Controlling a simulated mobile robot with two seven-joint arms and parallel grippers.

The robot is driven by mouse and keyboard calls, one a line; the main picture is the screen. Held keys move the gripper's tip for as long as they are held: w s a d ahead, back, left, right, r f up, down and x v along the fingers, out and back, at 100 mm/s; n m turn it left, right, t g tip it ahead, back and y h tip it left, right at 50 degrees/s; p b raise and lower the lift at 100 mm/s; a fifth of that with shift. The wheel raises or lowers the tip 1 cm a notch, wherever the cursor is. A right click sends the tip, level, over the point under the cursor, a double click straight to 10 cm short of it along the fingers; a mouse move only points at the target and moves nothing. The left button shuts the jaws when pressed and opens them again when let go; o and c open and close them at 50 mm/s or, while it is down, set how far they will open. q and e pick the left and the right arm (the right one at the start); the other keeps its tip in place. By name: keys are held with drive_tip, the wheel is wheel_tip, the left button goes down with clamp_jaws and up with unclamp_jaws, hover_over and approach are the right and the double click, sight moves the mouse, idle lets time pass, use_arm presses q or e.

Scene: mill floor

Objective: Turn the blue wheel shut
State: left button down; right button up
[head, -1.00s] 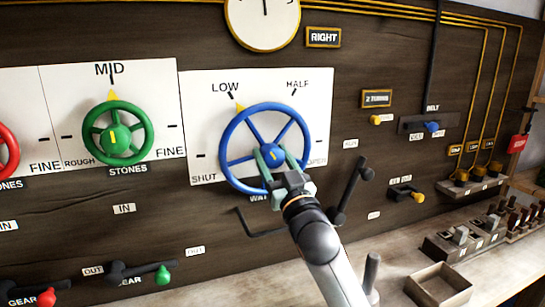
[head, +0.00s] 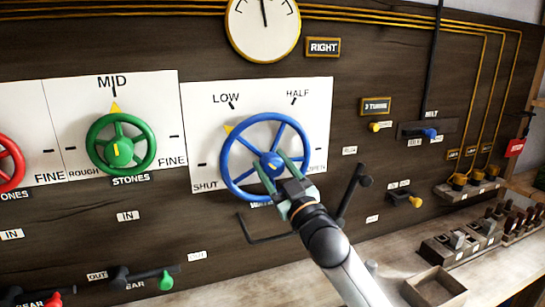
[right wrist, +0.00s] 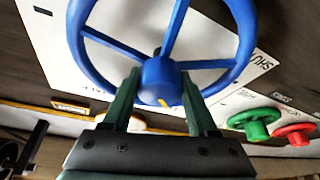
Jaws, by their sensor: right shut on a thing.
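The blue wheel (head: 224,166) is mounted on a white panel (head: 203,105) marked SHUT, LOW, HALF and OPEN. Its yellow pointer (head: 228,130) at the upper left lies between LOW and SHUT. My right gripper (head: 272,170) reaches the wheel from the lower right and is shut on it at the hub. In the right wrist view the fingers stand on either side of the blue hub (right wrist: 160,80). The gripper hides part of the wheel's lower right. My left gripper is not in view.
A green wheel (head: 96,155) and a red wheel (head: 12,175) are to the left. A dark crank handle (head: 352,195) stands close right of my right gripper. An open wooden box (head: 435,290) and a switch block (head: 457,243) are on the bench. A gauge (head: 263,25) hangs above.

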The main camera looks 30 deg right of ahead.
drive_tip(key=n+y+p, duration=0.1)
drive_tip(key=n+p, duration=0.1)
drive_tip(key=n, duration=0.1)
drive_tip(key=n+g+y+p, duration=0.1)
drive_tip(key=n+y+p, duration=0.1)
drive_tip(key=n+p, duration=0.1)
drive_tip(key=shift+r+n, duration=0.15)
drive_tip(key=shift+n, duration=0.55)
drive_tip(key=shift+n+g+y+p, duration=0.4)
drive_tip(key=shift+n+g+y, duration=0.15)
drive_tip(key=shift+n, duration=1.25)
drive_tip(key=shift+f+g, duration=0.2)
drive_tip(key=shift+g, duration=0.05)
drive_tip(key=o, duration=1.4)
drive_tip(key=shift+c, duration=0.2)
